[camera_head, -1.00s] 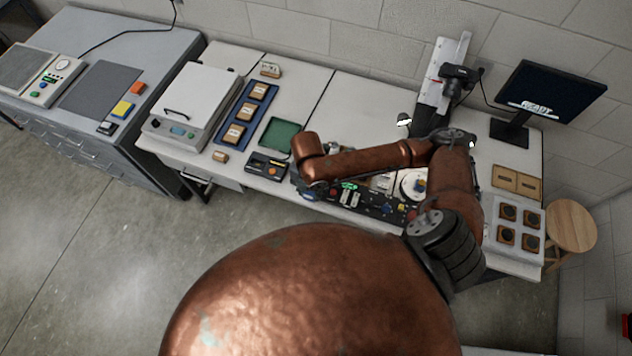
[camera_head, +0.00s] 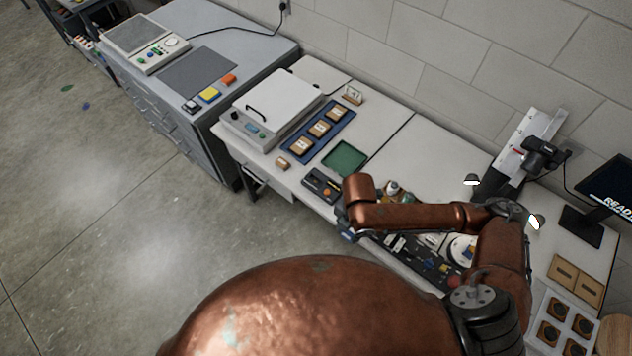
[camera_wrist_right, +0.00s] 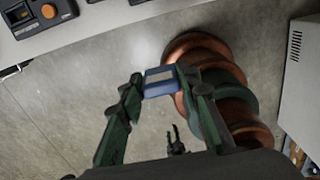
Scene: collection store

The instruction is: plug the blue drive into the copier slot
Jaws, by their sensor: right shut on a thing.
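In the right wrist view, my right gripper (camera_wrist_right: 160,78) is shut on the blue drive (camera_wrist_right: 159,86), a small blue block with a pale label, held between its fingertips. The drive is over the floor, apart from the table edge. The dark box with an orange button (camera_head: 322,185), which looks like the copier, lies near the table's front edge. It also shows at the top left of the wrist view (camera_wrist_right: 42,16); its slot is not clear. In the head view my copper right arm hides most of the gripper.
A green tray (camera_head: 345,157) and a blue tray with labelled blocks (camera_head: 320,128) lie behind the dark box. A black panel with small parts (camera_head: 420,255) lies under my arm. A monitor (camera_head: 610,190) stands at the right. Floor in front is clear.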

